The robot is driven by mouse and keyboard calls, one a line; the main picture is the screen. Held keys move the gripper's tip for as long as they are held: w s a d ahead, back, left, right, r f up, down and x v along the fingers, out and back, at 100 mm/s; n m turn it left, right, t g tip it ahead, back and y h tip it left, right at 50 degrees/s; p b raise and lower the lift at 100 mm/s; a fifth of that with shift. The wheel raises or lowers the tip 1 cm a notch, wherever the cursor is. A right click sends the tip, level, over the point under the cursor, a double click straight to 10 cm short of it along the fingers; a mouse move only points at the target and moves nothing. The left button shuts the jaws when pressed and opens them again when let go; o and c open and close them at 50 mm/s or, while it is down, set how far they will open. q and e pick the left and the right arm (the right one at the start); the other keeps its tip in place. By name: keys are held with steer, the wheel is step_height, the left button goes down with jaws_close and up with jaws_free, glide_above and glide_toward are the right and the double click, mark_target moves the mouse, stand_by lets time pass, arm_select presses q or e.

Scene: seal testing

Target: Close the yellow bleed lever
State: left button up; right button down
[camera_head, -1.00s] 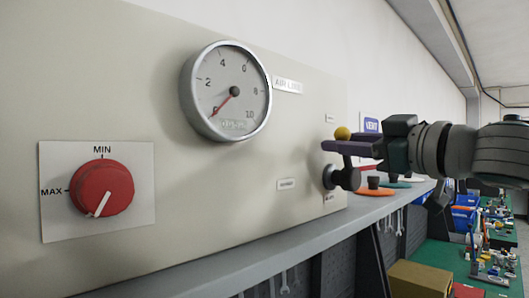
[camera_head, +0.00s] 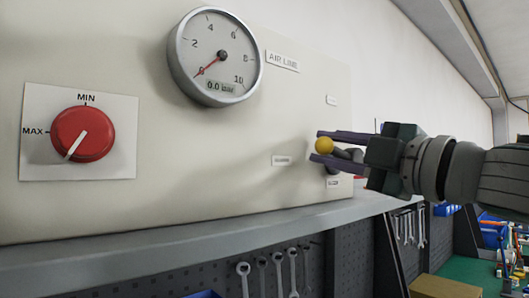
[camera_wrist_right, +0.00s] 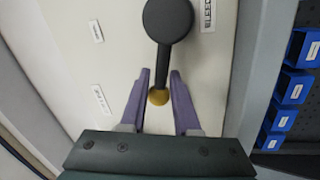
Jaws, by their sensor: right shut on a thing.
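The yellow bleed lever ends in a yellow ball knob (camera_head: 324,146) at the right end of the beige panel in the head view. In the right wrist view its dark arm (camera_wrist_right: 163,58) runs from a round dark hub (camera_wrist_right: 168,18) down to the yellow ball (camera_wrist_right: 158,96). My right gripper (camera_head: 319,147) has its purple fingers on either side of the ball, one above and one below in the head view, shut on the lever's ball end. The hub is mostly hidden behind the fingers in the head view. My left gripper is not in view.
The panel carries a round gauge (camera_head: 216,57) with its needle at 0 and a red MIN/MAX knob (camera_head: 83,134). A grey ledge (camera_head: 200,229) runs beneath, with wrenches (camera_head: 279,272) hanging below. Blue bins (camera_wrist_right: 283,115) stand at the right in the wrist view.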

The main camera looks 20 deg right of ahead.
steer(key=shift+s+a+f+n+y+b, duration=0.15)
steer(key=shift+f+n+b, duration=0.15)
steer(key=shift+n, duration=0.3)
steer(key=shift+w+a+f+n+y+b, duration=0.15)
steer(key=shift+f+n, duration=0.1)
steer(key=shift+n, duration=0.35)
steer(key=shift+s+f+n+y+b, duration=0.1)
steer(key=shift+f+n+b, duration=0.2)
steer(key=shift+n, duration=0.3)
steer(key=c, duration=0.8)
jaws_free()
steer(key=shift+f, duration=0.1)
steer(key=shift+c, duration=0.2)
steer(key=shift+d, duration=0.15)
